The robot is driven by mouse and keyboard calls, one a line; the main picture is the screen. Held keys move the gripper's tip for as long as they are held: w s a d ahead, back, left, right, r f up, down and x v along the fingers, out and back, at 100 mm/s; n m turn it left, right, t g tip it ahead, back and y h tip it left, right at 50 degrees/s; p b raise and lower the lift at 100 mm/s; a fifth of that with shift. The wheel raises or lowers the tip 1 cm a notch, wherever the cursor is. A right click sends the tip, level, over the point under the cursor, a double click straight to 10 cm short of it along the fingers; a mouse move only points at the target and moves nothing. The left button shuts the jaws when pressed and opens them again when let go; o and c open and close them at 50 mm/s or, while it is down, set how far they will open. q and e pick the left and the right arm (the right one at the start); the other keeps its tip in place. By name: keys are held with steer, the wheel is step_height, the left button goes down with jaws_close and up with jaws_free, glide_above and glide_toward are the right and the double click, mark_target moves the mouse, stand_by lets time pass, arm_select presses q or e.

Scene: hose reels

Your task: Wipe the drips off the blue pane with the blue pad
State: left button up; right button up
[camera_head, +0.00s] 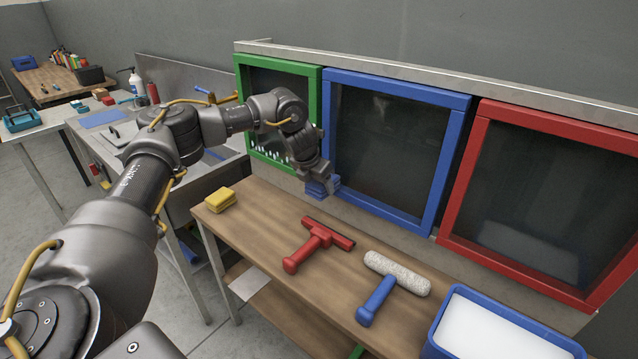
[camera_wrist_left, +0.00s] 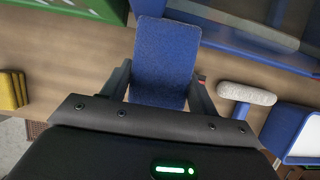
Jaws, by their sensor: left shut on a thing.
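The blue pane (camera_head: 385,150) is dark glass in a blue frame, upright at the back of the bench. I see no clear drips on its visible glass; my arm and gripper cover little of it. My left gripper (camera_head: 320,178) is shut on the blue pad (camera_head: 322,190), beside the blue frame's lower left corner and above the bench. In the left wrist view the pad (camera_wrist_left: 165,62) sits between both fingers. I cannot tell whether it touches the frame. My right gripper is not in view.
White drips show low on the green-framed pane (camera_head: 312,90) at left. A red-framed pane (camera_head: 530,195) stands at right. On the wooden bench (camera_head: 265,225) lie a yellow sponge stack (camera_head: 221,200), a red squeegee (camera_head: 318,240), a roller (camera_head: 397,272) and a blue tray (camera_head: 440,330).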

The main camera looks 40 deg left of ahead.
arm_select(q)
steer(key=s+p, duration=0.1)
steer(key=s, duration=0.4)
steer(key=shift+s+a+p, duration=0.2)
steer(key=shift+p, duration=0.2)
steer(key=shift+s, duration=0.75)
steer(key=shift+a, duration=0.1)
